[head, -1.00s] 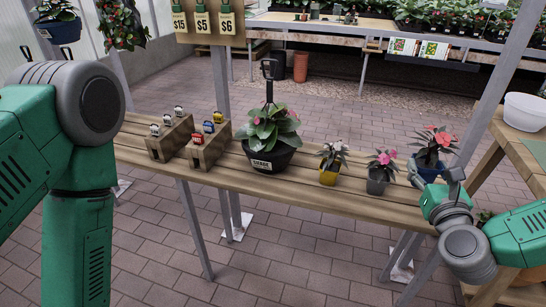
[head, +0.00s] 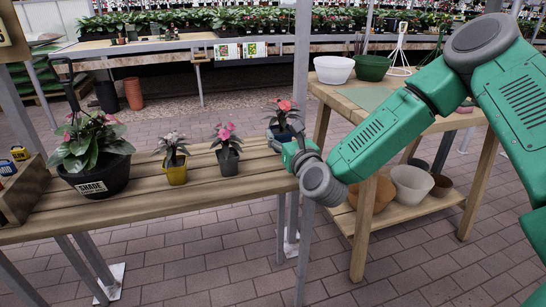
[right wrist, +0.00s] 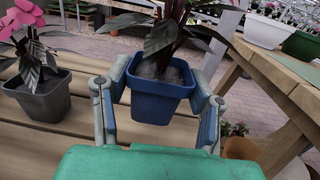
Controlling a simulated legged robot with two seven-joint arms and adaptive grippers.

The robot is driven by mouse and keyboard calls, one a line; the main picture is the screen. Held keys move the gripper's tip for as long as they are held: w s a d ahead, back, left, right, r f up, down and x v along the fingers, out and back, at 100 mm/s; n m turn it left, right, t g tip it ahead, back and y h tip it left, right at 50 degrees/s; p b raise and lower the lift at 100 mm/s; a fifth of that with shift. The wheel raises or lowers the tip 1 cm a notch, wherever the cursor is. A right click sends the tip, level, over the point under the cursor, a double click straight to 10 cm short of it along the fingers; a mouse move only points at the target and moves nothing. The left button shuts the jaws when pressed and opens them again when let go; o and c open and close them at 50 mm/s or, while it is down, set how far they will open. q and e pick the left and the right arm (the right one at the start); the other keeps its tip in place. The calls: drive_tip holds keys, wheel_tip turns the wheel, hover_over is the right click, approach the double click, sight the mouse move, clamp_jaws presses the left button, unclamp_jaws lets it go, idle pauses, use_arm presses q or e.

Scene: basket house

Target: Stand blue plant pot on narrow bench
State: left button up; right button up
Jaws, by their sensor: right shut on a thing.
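The blue plant pot (head: 274,133) holds a plant with dark leaves and a red flower. It is at the right end of the slatted wooden bench (head: 140,204). My right gripper (head: 296,146) is at its near side. In the right wrist view, the blue pot (right wrist: 160,98) is upright between the two fingers of my right gripper (right wrist: 161,92), which is shut on it. I cannot tell whether its base touches the slats. My left gripper is not in view.
A grey pot (head: 228,160), a yellow pot (head: 176,172) and a black pot (head: 106,180) stand left of it on the bench. A potting table (head: 345,97) with white (head: 334,69) and green (head: 372,67) bowls stands at right. A metal post rises near the bench's right end.

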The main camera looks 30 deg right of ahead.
wheel_tip(320, 180, down, 2)
drive_tip(key=shift+d, duration=0.15)
drive_tip(key=f, duration=0.1)
drive_tip(key=f+b, duration=0.1)
drive_tip(key=f, duration=0.1)
drive_tip(key=shift+a+f+b, duration=0.25)
drive_tip(key=shift+a+b, duration=0.05)
drive_tip(key=shift+b, duration=0.05)
drive_tip(key=shift+r, duration=0.1)
drive_tip(key=shift+d, duration=0.1)
drive_tip(key=o, duration=1.3)
drive_tip(key=shift+o, duration=0.2)
